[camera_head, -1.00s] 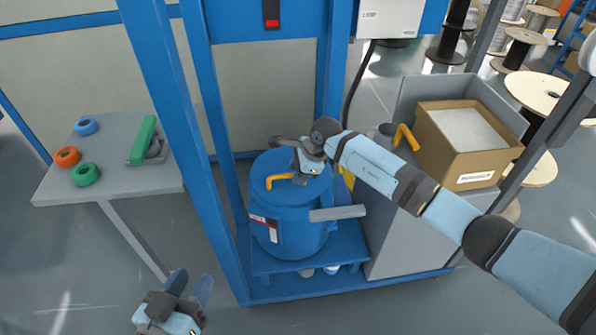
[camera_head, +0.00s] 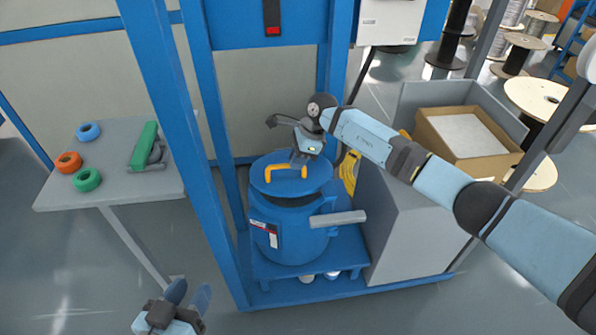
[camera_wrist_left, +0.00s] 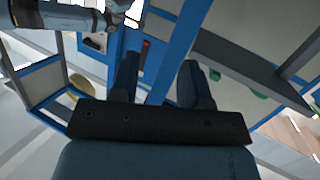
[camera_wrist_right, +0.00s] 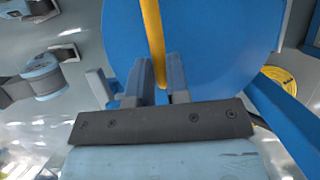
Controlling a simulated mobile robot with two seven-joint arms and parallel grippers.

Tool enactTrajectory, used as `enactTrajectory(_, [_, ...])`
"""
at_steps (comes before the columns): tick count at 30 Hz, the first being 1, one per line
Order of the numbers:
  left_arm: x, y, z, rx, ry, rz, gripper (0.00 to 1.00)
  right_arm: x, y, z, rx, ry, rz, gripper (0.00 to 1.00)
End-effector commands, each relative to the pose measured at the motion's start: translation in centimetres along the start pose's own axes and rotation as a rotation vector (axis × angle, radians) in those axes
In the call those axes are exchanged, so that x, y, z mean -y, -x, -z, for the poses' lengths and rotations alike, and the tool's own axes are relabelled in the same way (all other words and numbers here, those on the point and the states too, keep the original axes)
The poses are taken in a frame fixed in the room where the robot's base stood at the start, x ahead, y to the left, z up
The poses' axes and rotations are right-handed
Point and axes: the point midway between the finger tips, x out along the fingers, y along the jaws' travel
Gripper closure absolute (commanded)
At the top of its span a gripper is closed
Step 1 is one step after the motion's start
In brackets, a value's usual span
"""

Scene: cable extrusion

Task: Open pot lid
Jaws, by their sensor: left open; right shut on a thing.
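The blue pot (camera_head: 290,232) stands on a blue platform inside the blue frame. Its round blue lid (camera_head: 290,176) is raised, with a dark gap showing between lid and pot rim at the front. The lid carries a yellow handle (camera_head: 287,170). My right gripper (camera_head: 298,158) is shut on the yellow handle from above. In the right wrist view the yellow handle (camera_wrist_right: 153,35) runs between the two fingers over the blue lid (camera_wrist_right: 215,50). My left gripper (camera_head: 188,292) is open and empty, low in the foreground, away from the pot.
A grey table (camera_head: 110,190) at left holds a green tool (camera_head: 145,146) and several coloured rings. A grey lever (camera_head: 338,218) sticks out at the pot's right side.

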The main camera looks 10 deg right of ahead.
Motion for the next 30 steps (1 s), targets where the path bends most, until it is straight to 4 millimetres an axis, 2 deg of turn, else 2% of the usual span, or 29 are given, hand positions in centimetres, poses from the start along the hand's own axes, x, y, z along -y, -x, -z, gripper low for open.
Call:
enactTrajectory(3, [-0.3,-0.1,0.0,-0.038,0.013,-0.010,0.57,1.4,1.5,-0.7,0.001,-0.034,-0.077,1.00])
enactTrajectory(6, [-1.2,-0.3,2.6,-0.139,0.018,-0.045,0.57,2.3,2.5,-1.1,0.001,-0.052,-0.122,1.00])
enactTrajectory(15, [-2.9,0.0,5.8,-0.309,0.044,-0.111,0.57,4.6,4.6,-1.9,0.002,-0.050,-0.118,1.00])
enactTrajectory(21, [-3.4,0.3,6.9,-0.365,0.054,-0.133,0.57,5.4,5.2,-2.1,0.001,-0.051,-0.118,1.00])
enactTrajectory(30, [-3.5,0.4,7.2,-0.377,0.056,-0.138,0.57,5.5,5.3,-2.0,0.000,-0.052,-0.119,1.00])
